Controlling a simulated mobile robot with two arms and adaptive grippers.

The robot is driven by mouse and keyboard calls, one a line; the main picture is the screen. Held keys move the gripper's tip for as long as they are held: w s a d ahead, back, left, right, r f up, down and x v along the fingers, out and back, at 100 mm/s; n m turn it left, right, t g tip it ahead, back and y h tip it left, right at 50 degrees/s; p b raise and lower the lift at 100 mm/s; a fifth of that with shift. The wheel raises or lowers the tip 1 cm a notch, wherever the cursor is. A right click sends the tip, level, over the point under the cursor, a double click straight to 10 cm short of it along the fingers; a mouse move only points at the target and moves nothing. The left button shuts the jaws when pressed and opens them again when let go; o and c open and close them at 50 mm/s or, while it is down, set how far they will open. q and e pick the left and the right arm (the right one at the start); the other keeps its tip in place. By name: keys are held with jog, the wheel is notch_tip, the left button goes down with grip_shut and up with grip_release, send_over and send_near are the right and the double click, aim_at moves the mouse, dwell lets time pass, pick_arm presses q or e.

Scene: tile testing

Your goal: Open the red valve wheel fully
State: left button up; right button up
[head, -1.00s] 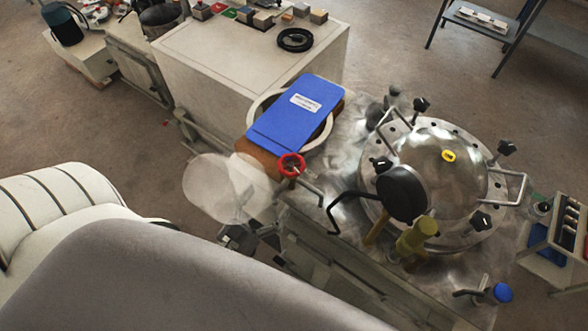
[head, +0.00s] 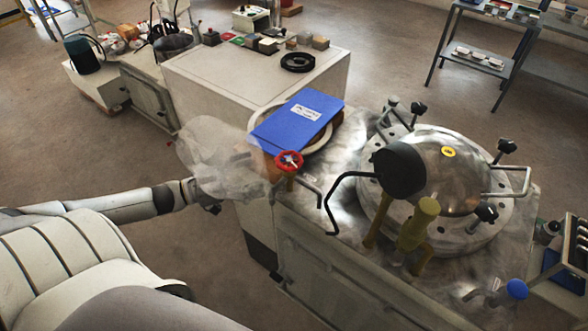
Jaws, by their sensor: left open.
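The small red valve wheel (head: 288,161) sits on a metal pipe fitting at the near left edge of the steel-topped bench, just in front of the blue clipboard-like panel. My left arm comes in from the left. My left gripper (head: 238,168) is just left of the wheel, apart from it as far as I can see, and holds nothing visible. A pale, see-through blurred shape covers much of this gripper, so its fingers are hard to make out. My right gripper is not in view.
The blue panel (head: 298,122) lies over a round white-rimmed opening behind the wheel. A domed steel vessel (head: 450,170) with clamps and a black bent handle (head: 343,190) stands to the right. A blue-capped valve (head: 516,289) is at the lower right. Open floor lies left.

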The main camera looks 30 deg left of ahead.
aim_at(292, 161)
pick_arm(q)
jog(key=x, duration=0.8)
jog(key=shift+w+d, duration=0.1)
jog(key=shift+w, duration=0.25)
jog(key=shift+w+d, duration=0.4)
jog(key=shift+w, duration=0.15)
jog(key=shift+w+d, duration=0.2)
jog(key=shift+w, duration=0.05)
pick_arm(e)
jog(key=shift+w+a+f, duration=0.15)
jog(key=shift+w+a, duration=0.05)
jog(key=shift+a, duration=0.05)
